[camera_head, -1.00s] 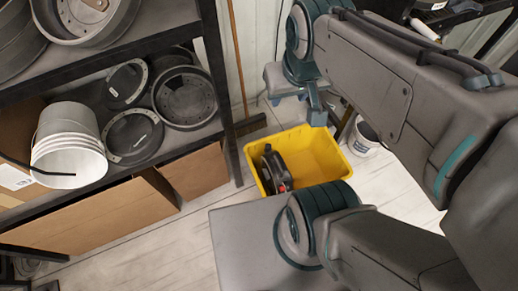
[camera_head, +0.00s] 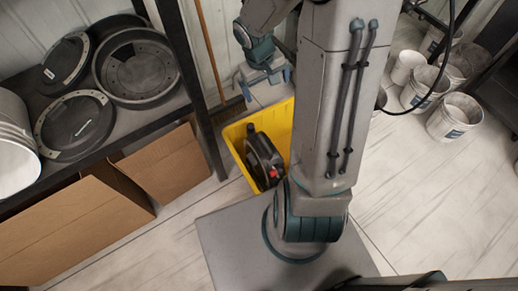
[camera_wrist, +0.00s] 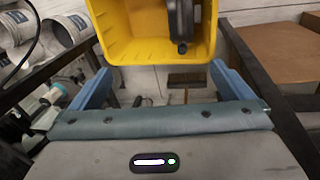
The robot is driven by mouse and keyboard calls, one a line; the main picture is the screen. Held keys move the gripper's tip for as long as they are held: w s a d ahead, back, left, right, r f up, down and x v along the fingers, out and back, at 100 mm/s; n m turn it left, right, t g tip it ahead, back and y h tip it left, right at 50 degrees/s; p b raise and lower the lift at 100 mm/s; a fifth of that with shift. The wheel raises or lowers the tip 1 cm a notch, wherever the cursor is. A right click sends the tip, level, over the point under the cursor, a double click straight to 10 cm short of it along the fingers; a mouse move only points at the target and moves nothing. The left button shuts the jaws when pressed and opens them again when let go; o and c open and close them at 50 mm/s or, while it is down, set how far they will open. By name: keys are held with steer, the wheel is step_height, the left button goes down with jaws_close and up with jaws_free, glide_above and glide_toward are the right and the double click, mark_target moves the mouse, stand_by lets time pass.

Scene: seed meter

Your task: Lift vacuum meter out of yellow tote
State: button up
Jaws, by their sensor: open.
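The yellow tote (camera_head: 283,117) stands on the floor beside the shelf, partly hidden behind my arm in the head view. The vacuum meter (camera_head: 262,158), black and round with a red part, stands on edge inside it. In the wrist view the tote (camera_wrist: 133,28) fills the top middle, and part of the black meter (camera_wrist: 181,20) shows at its right side. My gripper (camera_head: 266,78) is above and behind the tote in the head view, apart from the meter. Its two blue fingers (camera_wrist: 160,80) are spread wide with nothing between them.
A shelf at left holds dark round plates (camera_head: 75,125) and a white bucket (camera_head: 14,140). Cardboard boxes (camera_head: 80,228) sit below it. Several white buckets (camera_head: 455,116) stand on the floor at right. The floor (camera_head: 430,210) in front of them is clear.

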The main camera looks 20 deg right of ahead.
steer(key=w+f+b, duration=0.1)
steer(key=f+b, duration=0.3)
steer(key=f, duration=0.7)
steer(key=w+f+y+b, duration=0.1)
steer(key=f+b, duration=0.4)
steer(key=f, duration=0.7)
steer(key=w+f+y+b, duration=0.1)
steer(key=f+b, duration=0.4)
steer(key=f, duration=0.6)
steer(key=shift+w+d+f, duration=0.15)
steer(key=shift+w+d, duration=0.25)
steer(key=shift+s+d+f+b, duration=0.2)
steer(key=shift+f+b, duration=0.7)
steer(key=shift+f, duration=0.55)
steer(key=shift+s+d+f+b, duration=0.15)
steer(key=shift+f+b, duration=0.7)
steer(key=shift+f, duration=0.6)
steer(key=shift+a, duration=0.1)
steer(key=shift+w+r, duration=0.1)
steer(key=c, duration=2.1)
step_height(320, 180, up, 13)
steer(key=p, duration=0.8)
step_height(320, 180, up, 21)
steer(key=p, duration=1.8)
glide_above(264, 141)
steer(key=shift+w+f, duration=0.1)
steer(key=shift+f, duration=0.1)
